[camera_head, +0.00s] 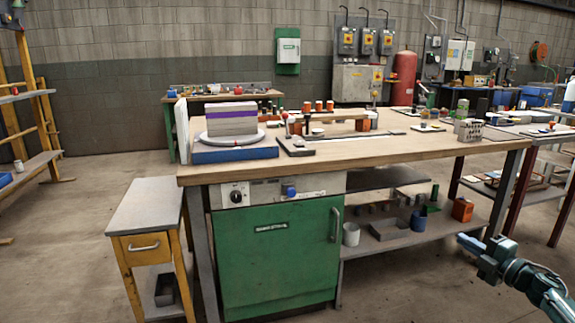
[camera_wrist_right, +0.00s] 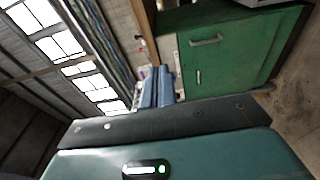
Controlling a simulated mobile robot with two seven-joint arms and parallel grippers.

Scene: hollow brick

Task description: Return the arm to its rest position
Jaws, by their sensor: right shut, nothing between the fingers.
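My right gripper (camera_head: 468,243) is at the lower right in the head view, at the end of my right arm, which comes in from the right edge. It is shut and empty. It is in the air in front of the workbench (camera_head: 420,148), below the level of its top and apart from it. In the right wrist view the blue fingers (camera_wrist_right: 160,88) are together, with the green cabinet (camera_wrist_right: 235,55) behind them, tilted in the picture. My left gripper is not in view.
A grey block with a purple band (camera_head: 231,118) sits on a round white plate (camera_head: 232,138) on the bench. An orange box (camera_head: 462,209) stands on the lower shelf near my right gripper. A small side table (camera_head: 148,205) stands at left. The floor in front is clear.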

